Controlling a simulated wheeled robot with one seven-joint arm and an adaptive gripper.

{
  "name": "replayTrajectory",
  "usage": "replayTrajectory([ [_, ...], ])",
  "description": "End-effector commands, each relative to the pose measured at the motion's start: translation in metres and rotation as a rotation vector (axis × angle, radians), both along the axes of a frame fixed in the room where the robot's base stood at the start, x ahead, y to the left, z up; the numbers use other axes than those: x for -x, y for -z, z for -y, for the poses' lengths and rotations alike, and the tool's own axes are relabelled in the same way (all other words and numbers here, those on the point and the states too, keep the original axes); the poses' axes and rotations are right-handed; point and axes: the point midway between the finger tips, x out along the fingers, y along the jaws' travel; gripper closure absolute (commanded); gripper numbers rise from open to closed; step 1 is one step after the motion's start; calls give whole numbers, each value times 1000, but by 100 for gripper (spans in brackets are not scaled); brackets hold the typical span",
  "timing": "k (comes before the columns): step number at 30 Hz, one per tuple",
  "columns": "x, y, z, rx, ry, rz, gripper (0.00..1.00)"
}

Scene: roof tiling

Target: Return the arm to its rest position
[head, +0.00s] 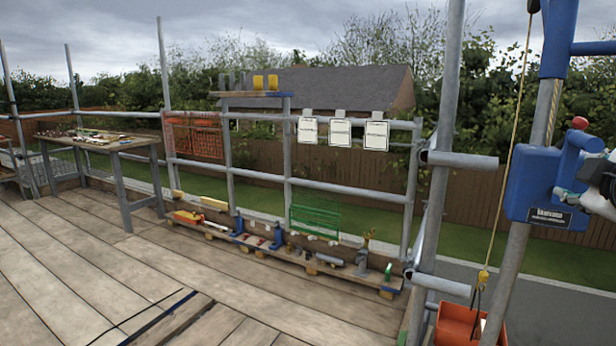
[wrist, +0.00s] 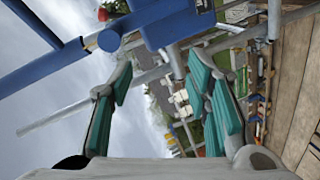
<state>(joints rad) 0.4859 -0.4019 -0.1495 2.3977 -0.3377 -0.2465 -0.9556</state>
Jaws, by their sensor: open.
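My gripper (wrist: 160,85) is open and empty, with teal pads on its two spread fingers in the wrist view. In the head view part of my gripper (head: 597,190) shows at the right edge, beside the blue hoist box (head: 545,190). The hoist also fills the top of the wrist view (wrist: 170,22), beyond the fingertips. A red knob (head: 579,123) sits on the hoist; a red knob (wrist: 109,40) also shows near the left finger in the wrist view. Whether the gripper touches the hoist is hard to tell. Most of my arm is out of view.
Scaffold poles (head: 440,170) stand close to the hoist. A yellow rope (head: 505,150) hangs to an orange bucket (head: 457,325). A low pallet (head: 290,258) with tools lies along the railing, and a workbench (head: 105,143) stands at left. The deck (head: 75,255) is mostly clear.

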Motion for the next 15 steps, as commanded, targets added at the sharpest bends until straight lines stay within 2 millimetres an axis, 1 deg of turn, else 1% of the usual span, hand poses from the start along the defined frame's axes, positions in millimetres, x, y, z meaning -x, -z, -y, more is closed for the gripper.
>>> replayTrajectory([
  [1, 3, 14, -18, -91, -2, -30, 55],
  [4, 15, 48, -52, -292, 19, -108, 55],
  [6, 28, 71, -77, -425, 43, -170, 55],
  [8, 42, 89, -99, -531, 70, -229, 55],
  [9, 53, 101, -113, -599, 91, -270, 55],
  [11, 72, 118, -135, -694, 129, -336, 55],
  [12, 86, 128, -150, -755, 157, -382, 55],
  [14, 108, 142, -170, -832, 202, -451, 55],
  [15, 123, 150, -181, -877, 235, -495, 55],
])
